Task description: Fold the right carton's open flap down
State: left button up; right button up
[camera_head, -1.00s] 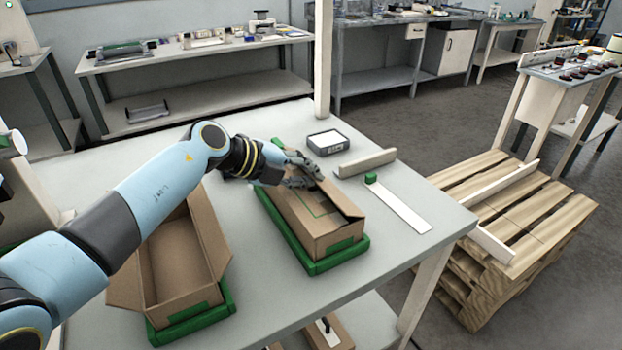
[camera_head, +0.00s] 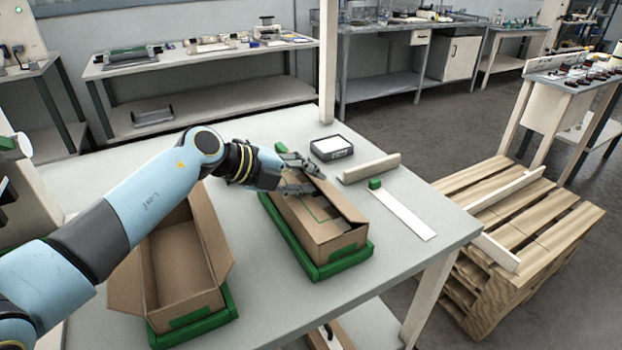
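The right carton (camera_head: 335,240) is a brown box in a green tray (camera_head: 322,271) on the grey table. Its long right flap (camera_head: 343,200) slants over the top and stands slightly up, with a dark gap beside it. The left flap lies about flat, with a green outline on it. My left gripper (camera_head: 306,175) is over the carton's far end, its fingers spread and nothing visible between them. One finger is near the far end of the right flap; I cannot tell whether it touches. My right gripper is out of view.
A second carton (camera_head: 180,262) stands open in a green tray (camera_head: 222,311) at left, beneath my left arm. A dark label box (camera_head: 330,147), a beige bar (camera_head: 371,167) and a white strip with a green block (camera_head: 375,184) lie behind and right. A pallet (camera_head: 520,225) stands beyond the table.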

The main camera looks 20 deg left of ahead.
pick_arm(q)
jog(key=v, duration=0.6)
jog(key=shift+s+a+r, duration=0.2)
jog(key=shift+s+r, duration=0.05)
